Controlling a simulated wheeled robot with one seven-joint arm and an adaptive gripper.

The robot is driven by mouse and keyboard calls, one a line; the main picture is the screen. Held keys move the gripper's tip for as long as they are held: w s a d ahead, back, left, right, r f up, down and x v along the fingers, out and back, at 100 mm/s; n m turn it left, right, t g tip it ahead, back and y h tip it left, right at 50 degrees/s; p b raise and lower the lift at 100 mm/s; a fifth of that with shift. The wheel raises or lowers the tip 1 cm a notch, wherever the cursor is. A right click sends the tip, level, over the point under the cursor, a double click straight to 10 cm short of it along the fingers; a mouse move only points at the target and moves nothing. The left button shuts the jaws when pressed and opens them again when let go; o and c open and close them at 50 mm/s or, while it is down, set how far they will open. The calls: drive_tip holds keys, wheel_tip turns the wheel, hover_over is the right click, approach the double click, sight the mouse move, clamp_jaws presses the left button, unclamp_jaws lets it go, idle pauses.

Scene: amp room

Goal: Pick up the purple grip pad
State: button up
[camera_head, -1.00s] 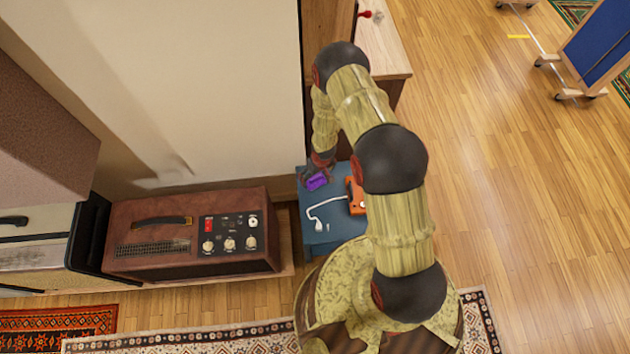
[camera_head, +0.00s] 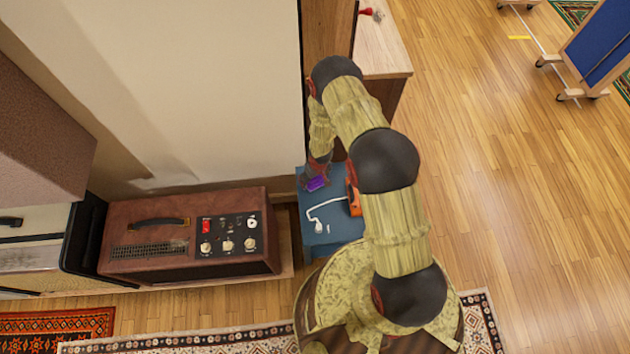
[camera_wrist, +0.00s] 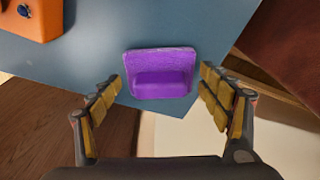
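The purple grip pad (camera_wrist: 160,72) lies on the blue tabletop (camera_wrist: 100,55) near its edge, with a raised bar across it. In the wrist view my gripper (camera_wrist: 161,85) is open, with one finger on each side of the pad and a gap to each. The pad (camera_head: 316,184) also shows in the head view at the end of my arm, partly covered by my gripper (camera_head: 317,176). I cannot tell how high the fingertips are above the tabletop.
An orange box (camera_head: 353,200) and a white cable with a plug (camera_head: 319,225) share the blue table. A brown amplifier (camera_head: 190,240) stands to the left. A wooden cabinet (camera_head: 385,45) is behind, and a pale wall panel (camera_head: 200,90) borders the table's back left.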

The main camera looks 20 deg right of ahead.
drive_tip(key=c, duration=1)
drive_tip(key=shift+r+p, duration=0.9)
drive_tip(key=shift+r, duration=0.6)
drive_tip(key=shift+s+r, duration=0.15)
drive_tip(key=shift+r, duration=0.15)
drive_tip(key=s+r, duration=0.3)
drive_tip(key=s, duration=0.1)
drive_tip(key=s+r+p, duration=0.1)
drive_tip(key=s+r, duration=0.2)
drive_tip(key=s, duration=0.2)
drive_tip(key=s+r+p, duration=0.1)
drive_tip(key=s+r, duration=0.2)
drive_tip(key=s, duration=0.1)
drive_tip(key=shift+s+r, duration=0.2)
drive_tip(key=shift+s, duration=0.15)
